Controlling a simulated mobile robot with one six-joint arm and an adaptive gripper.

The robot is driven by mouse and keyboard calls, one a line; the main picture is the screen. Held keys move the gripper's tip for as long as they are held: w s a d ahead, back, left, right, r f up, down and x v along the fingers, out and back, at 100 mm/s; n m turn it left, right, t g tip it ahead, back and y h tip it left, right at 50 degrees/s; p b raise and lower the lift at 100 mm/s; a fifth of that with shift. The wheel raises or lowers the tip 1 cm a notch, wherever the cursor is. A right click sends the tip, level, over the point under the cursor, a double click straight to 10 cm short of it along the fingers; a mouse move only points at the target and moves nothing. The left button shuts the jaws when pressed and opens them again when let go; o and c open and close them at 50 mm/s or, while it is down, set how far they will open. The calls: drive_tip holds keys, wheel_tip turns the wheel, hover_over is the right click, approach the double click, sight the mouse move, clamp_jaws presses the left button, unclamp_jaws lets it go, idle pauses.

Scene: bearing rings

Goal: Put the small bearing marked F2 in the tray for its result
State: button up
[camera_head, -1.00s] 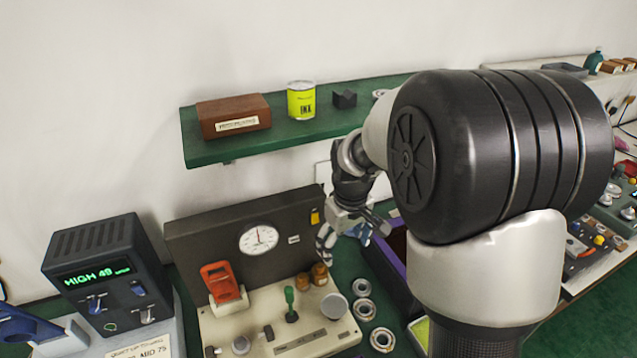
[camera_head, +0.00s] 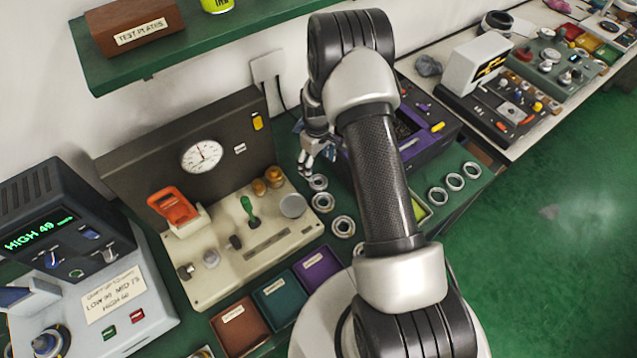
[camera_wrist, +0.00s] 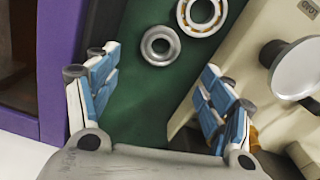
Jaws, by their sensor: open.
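My gripper (camera_head: 308,160) is open and empty, above the green bench beside the beige test panel. In the wrist view its fingers (camera_wrist: 157,72) stand apart, with a small steel bearing ring (camera_wrist: 160,46) just beyond the tips and a larger ring (camera_wrist: 202,14) behind it. In the head view one ring (camera_head: 318,183) lies just below my gripper and another (camera_head: 343,226) lies nearer; a third is partly behind my arm. No F2 mark is readable on any ring. Three result trays stand in front: red-brown (camera_head: 225,342), teal (camera_head: 262,316), purple (camera_head: 300,290); their labels are unreadable.
The test panel (camera_head: 215,283) with gauge, knobs and levers stands left of the rings. A meter (camera_head: 75,245) reads HIGH 49. A purple-edged box (camera_head: 440,140) is close to my gripper's right. More rings (camera_head: 437,196) lie right of my arm. A green shelf (camera_head: 240,47) hangs above.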

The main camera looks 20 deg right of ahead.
sight(317, 183)
wheel_tip(317, 183, down, 8)
drive_tip(key=shift+f+b, duration=0.25)
drive_tip(key=shift+b, duration=0.25)
drive_tip(key=shift+c, duration=0.4)
drive_tip(key=c, duration=1.2)
drive_tip(key=shift+r, duration=0.1)
drive_tip(key=shift+c, duration=0.8)
